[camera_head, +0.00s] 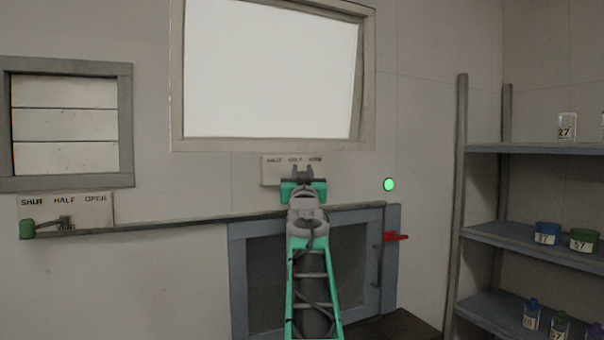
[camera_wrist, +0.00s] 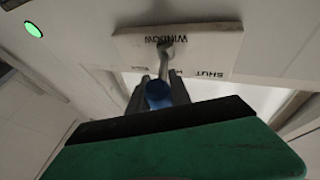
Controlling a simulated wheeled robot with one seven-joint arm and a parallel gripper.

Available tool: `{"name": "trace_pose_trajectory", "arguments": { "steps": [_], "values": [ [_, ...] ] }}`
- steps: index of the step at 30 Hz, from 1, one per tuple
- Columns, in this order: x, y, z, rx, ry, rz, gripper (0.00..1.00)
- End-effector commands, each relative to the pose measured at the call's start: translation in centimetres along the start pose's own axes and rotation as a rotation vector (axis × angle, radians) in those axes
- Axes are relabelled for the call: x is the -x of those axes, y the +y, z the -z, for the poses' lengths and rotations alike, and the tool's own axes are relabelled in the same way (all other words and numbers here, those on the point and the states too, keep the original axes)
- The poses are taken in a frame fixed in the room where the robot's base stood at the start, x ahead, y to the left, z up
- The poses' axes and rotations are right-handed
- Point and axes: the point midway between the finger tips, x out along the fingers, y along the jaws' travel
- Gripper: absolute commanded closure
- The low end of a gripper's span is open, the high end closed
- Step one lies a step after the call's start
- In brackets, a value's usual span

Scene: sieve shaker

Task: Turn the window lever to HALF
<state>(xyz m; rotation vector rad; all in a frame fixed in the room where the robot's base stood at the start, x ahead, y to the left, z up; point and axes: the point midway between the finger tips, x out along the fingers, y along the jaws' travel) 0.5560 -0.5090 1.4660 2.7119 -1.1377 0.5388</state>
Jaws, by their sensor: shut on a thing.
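The window lever's grey shaft (camera_wrist: 165,52) starts at a pivot on the white label plate (camera_wrist: 125,47) and ends in a blue knob (camera_wrist: 157,95). My gripper (camera_wrist: 160,92) is shut on the knob, one dark finger on each side. The lever crosses the plate between SHUT and another small label, over the middle marking, which is mostly hidden. In the head view my gripper (camera_head: 303,176) is at the plate (camera_head: 271,170) marked SHUT, HALF and WIDE, and hides the lever. Above is the window (camera_head: 270,70); its white pane's right edge slants within the frame.
A second lever with a green knob (camera_head: 27,229) is at the left under a SHUT, HALF, OPEN plate (camera_head: 95,210), below a louvred vent (camera_head: 65,123). Shelves (camera_head: 500,149) with containers stand right.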

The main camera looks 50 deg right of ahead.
Motion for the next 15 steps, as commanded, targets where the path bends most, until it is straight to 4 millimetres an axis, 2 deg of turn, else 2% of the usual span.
{"name": "trace_pose_trajectory", "arguments": {
  "steps": [5,6,8,15],
  "values": [
    [0.00,0.23,0.15,0.003,0.003,-0.005,1.00],
    [0.00,0.22,0.15,0.003,0.003,-0.004,0.72],
    [0.00,0.19,0.14,0.002,0.002,-0.004,0.67],
    [0.08,-0.09,0.08,0.000,0.001,0.000,0.67]
  ]
}}
